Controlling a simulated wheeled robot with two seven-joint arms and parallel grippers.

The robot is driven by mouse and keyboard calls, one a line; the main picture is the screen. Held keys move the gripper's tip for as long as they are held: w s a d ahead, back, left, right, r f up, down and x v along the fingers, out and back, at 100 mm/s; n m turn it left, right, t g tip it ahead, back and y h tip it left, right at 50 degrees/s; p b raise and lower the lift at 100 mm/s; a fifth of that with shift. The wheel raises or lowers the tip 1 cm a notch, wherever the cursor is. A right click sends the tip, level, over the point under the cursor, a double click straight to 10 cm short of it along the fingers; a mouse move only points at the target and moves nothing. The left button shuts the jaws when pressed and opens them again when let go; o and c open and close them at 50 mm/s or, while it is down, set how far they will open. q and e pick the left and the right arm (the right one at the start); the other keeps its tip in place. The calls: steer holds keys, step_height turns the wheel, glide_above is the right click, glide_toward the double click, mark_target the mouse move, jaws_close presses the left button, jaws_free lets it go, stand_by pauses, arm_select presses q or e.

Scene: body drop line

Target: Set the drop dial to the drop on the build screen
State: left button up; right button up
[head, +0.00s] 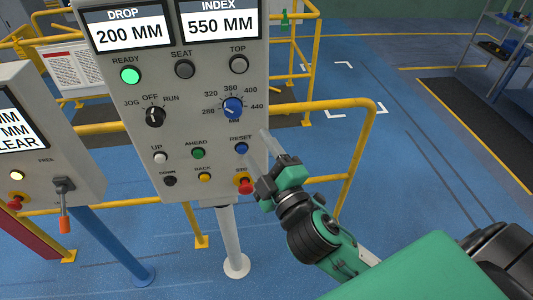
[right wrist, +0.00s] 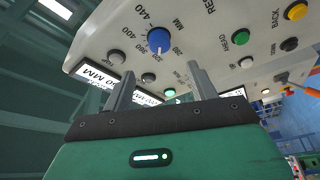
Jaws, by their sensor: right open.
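The drop dial (head: 233,107) is a blue knob on the grey control panel (head: 180,130), with marks from 280 to 440 MM around it. Its white pointer looks turned toward the low, 280 side, but the exact mark is hard to read. In the right wrist view the dial (right wrist: 160,40) shows beyond the fingertips. My right gripper (head: 257,149) is open and empty, below and right of the dial, near the RESET button, apart from the dial. My left gripper is out of view.
The panel displays read DROP 200 MM (head: 129,28) and INDEX 550 MM (head: 219,22). A blue RESET button (head: 241,148) and a red stop knob (head: 245,186) sit below the dial. Yellow rails (head: 340,104) stand behind the panel.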

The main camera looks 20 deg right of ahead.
steer(key=shift+s+d+f+p, duration=0.1)
steer(key=shift+s+f+p, duration=0.1)
steer(key=shift+s+p, duration=0.85)
steer(key=shift+s, duration=0.2)
steer(key=w+d+f+m+g+b, duration=0.1)
steer(key=w+f+g+b, duration=0.15)
steer(key=f, duration=1.35)
steer(key=w+f+m+g+b, duration=0.1)
steer(key=w+f+g, duration=0.25)
steer(key=f, duration=1.25)
steer(key=s+d+f+m+g+h+b, duration=0.1)
steer(key=s+d+f+g, duration=0.15)
steer(key=f, duration=0.95)
steer(key=s+d+f+m+g+b, duration=0.15)
steer(key=s+f, duration=0.25)
steer(key=f, duration=0.8)
steer(key=s+d+f+m+g+b, duration=0.3)
steer(key=s+f+m+g, duration=0.15)
steer(key=s+f, duration=1.35)
steer(key=s+f+m+g, duration=0.1)
steer(key=s+f+g, duration=0.1)
steer(key=s+f, duration=0.4)
steer(key=s+f+m+g+b, duration=0.1)
steer(key=s+f+g, duration=0.1)
steer(key=s+f, duration=0.4)
steer(key=s, duration=0.5)
steer(key=shift+d, duration=0.15)
